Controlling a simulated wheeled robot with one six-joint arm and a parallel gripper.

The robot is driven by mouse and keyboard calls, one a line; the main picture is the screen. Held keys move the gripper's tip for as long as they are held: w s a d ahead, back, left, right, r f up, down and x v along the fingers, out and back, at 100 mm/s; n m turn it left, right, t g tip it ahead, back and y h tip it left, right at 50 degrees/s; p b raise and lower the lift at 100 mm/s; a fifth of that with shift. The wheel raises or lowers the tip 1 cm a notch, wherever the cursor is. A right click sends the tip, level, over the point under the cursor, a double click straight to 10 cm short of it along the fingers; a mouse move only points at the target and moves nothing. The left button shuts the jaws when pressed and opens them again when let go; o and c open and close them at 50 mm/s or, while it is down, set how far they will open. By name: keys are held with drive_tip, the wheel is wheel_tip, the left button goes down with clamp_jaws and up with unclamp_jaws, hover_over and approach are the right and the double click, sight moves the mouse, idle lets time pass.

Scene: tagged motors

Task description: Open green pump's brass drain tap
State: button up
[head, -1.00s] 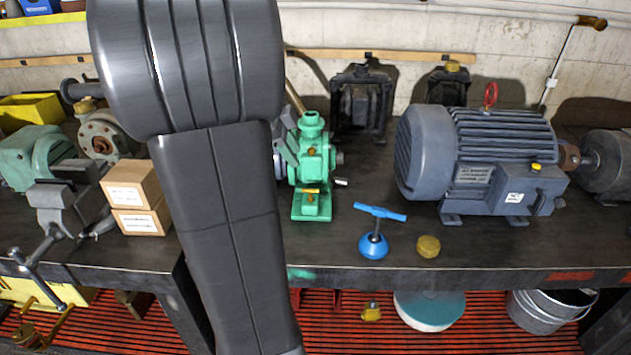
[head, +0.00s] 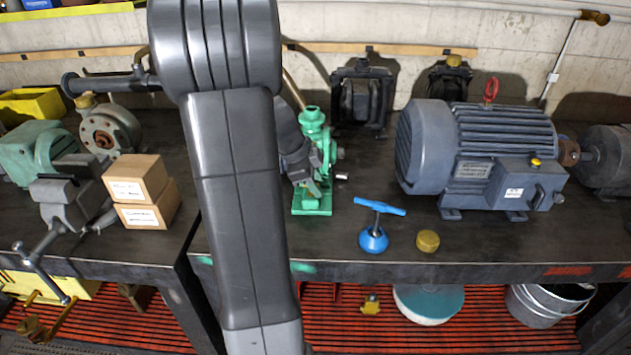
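The green pump (head: 312,205) stands upright on the dark workbench, just right of my arm. My gripper (head: 312,184) is at the pump's front, low on its body, and overlaps it in the picture. The brass drain tap is not visible; my gripper covers the place low on the pump's front where it showed before. I cannot tell whether the fingers touch the tap or whether they are open or shut.
A large grey motor (head: 480,160) stands further right. Cardboard boxes (head: 143,192) and a vise (head: 70,195) are at left.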

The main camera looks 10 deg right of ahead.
clamp_jaws()
